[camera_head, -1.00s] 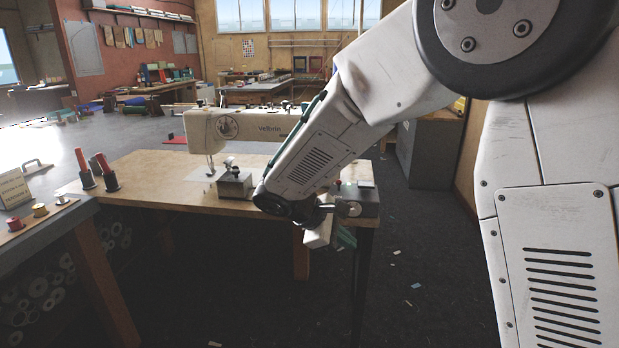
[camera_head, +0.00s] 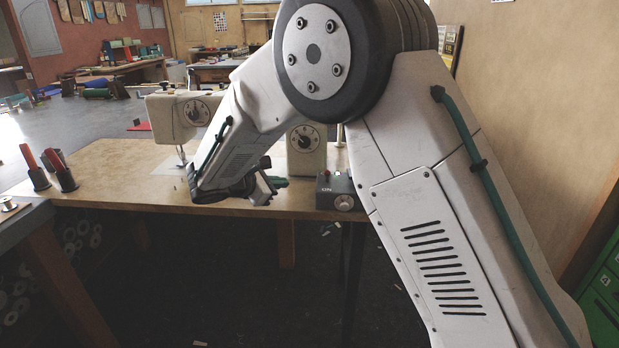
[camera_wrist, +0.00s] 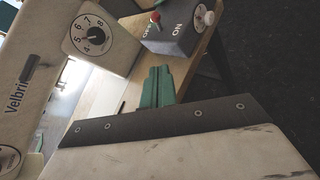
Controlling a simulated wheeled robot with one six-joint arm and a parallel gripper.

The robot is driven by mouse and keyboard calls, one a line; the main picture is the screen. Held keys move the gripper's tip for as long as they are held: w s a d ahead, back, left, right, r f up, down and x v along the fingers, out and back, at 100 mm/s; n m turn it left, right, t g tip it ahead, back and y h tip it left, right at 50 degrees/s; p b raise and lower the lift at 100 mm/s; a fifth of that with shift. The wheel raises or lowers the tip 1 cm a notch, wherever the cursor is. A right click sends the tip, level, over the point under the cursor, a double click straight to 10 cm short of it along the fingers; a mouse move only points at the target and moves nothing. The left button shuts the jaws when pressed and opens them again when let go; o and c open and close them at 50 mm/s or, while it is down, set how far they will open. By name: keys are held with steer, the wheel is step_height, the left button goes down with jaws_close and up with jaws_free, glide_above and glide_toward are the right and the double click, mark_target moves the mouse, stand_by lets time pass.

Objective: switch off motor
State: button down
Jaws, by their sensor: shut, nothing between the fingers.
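The motor switch box (camera_head: 325,201) is a small dark grey box at the right front edge of the sewing table. My gripper (camera_head: 281,182) has green fingers, closed together and empty, just left of the box. In the wrist view the fingers (camera_wrist: 158,84) point toward the box, apparently without touching it.
A green drawer cabinet (camera_head: 603,290) stands at the far right. The dark floor below the table is mostly open.

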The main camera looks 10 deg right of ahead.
glide_toward(327, 177)
steer(key=w+f, duration=0.1)
steer(key=f, duration=0.1)
steer(key=w+f, duration=0.1)
steer(key=shift+w+a+f, duration=0.2)
steer(key=shift+w+f, duration=0.15)
steer(key=shift+f, duration=0.05)
steer(key=shift+w+d+r, duration=0.15)
steer(key=shift+w+d, duration=0.05)
steer(key=shift+d, duration=0.5)
steer(key=shift+w+d+r, duration=0.2)
steer(key=shift+d, duration=0.5)
steer(key=shift+w+d+r, duration=0.15)
steer(key=shift+w+d, duration=0.05)
steer(key=shift+d, duration=0.45)
